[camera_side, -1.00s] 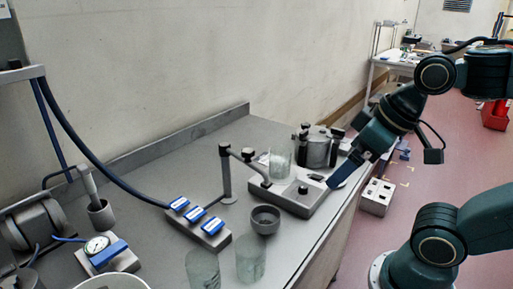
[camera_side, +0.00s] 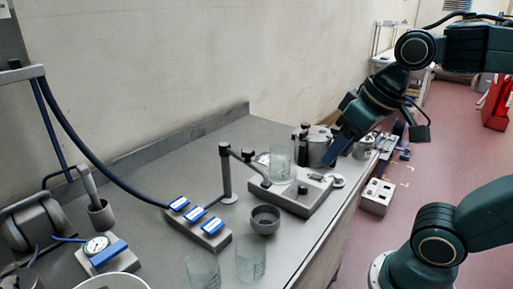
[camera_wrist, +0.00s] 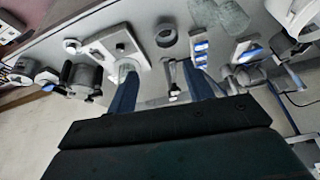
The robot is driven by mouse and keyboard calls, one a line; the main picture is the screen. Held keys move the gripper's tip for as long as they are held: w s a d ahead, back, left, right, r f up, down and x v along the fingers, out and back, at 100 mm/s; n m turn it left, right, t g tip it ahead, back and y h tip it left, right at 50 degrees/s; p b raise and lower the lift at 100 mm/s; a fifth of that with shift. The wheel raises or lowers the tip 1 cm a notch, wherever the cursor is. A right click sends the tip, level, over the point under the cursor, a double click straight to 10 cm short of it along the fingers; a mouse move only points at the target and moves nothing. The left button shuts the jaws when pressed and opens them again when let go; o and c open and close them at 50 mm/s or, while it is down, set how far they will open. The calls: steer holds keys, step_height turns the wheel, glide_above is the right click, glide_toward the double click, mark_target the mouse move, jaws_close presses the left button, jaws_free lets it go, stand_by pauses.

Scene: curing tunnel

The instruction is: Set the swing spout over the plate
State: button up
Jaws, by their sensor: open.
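The swing spout (camera_side: 226,172) looks like a dark upright post with a short arm bent at its top toward a dark knob. The arm's end hangs near the left edge of a grey flat unit (camera_side: 309,199), which carries a clear glass (camera_side: 280,163) and a small dark knob. I cannot tell which surface is the plate; a small pale disc (camera_side: 337,181) sits at the unit's right end. My gripper (camera_side: 334,158) is open and empty, above and behind the unit's right end, apart from the spout. The wrist view shows its two blue fingers (camera_wrist: 160,88) spread apart.
A dark pot (camera_side: 317,148) stands behind the unit, near my gripper. A grey bowl (camera_side: 265,220), two glasses (camera_side: 251,260) and a block with blue switches (camera_side: 203,227) stand in front and left. A gauge (camera_side: 97,246) is far left. Bare bench lies behind the spout.

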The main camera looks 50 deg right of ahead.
steer(key=w+r+m+g, duration=0.3)
steer(key=w+r+m, duration=0.25)
steer(key=w, duration=0.65)
steer(key=r+m+g, duration=0.1)
steer(key=m+g, duration=0.1)
steer(key=m, duration=0.2)
glide_above(248, 149)
steer(key=shift+a+r, duration=0.1)
steer(key=shift+f, duration=6.95)
jaws_close()
